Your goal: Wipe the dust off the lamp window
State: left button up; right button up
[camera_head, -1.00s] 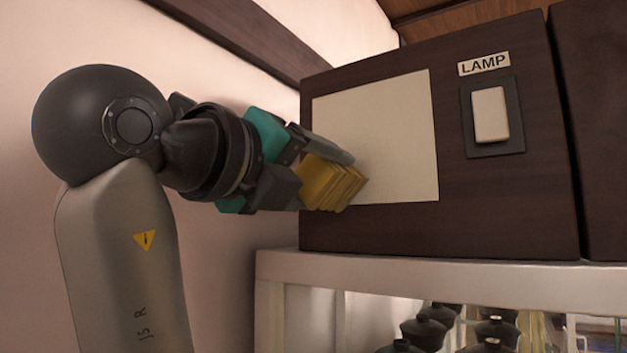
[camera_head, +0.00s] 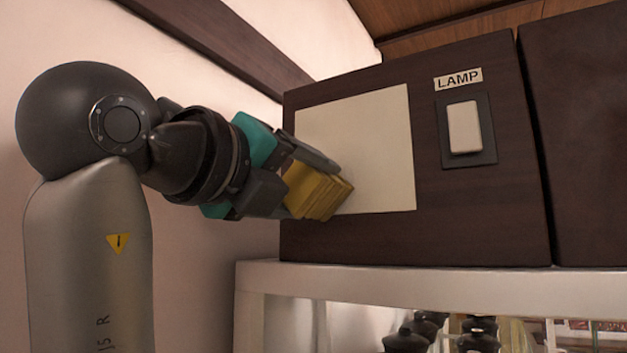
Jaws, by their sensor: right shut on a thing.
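The lamp window (camera_head: 375,140) is a pale cream panel in the front of a dark wooden box. A switch (camera_head: 464,128) under a "LAMP" label (camera_head: 458,79) is to its right. My right gripper (camera_head: 312,178) is shut on a yellow folded cloth (camera_head: 318,192). The cloth is at the lower left part of the window and seems to touch it, though contact is hard to be sure of. The gripper and cloth hide the window's lower left corner. I cannot make out clear dust on the visible part. My left gripper is not in view.
The box (camera_head: 480,215) stands on a pale shelf (camera_head: 400,280). Several dark lidded pots (camera_head: 405,341) are below the shelf top. A second dark cabinet (camera_head: 590,140) adjoins on the right. A plain wall (camera_head: 200,60) is close on the left.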

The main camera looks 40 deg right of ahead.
jog(key=shift+w+a, duration=0.15)
jog(key=shift+w, duration=0.4)
jog(key=shift+s+a+f, duration=0.1)
jog(key=shift+a, duration=0.4)
jog(key=shift+v, duration=2.5)
jog(key=shift+s, duration=0.1)
jog(key=v, duration=0.2)
jog(key=shift+s+a, duration=0.15)
jog(key=shift+a, duration=0.2)
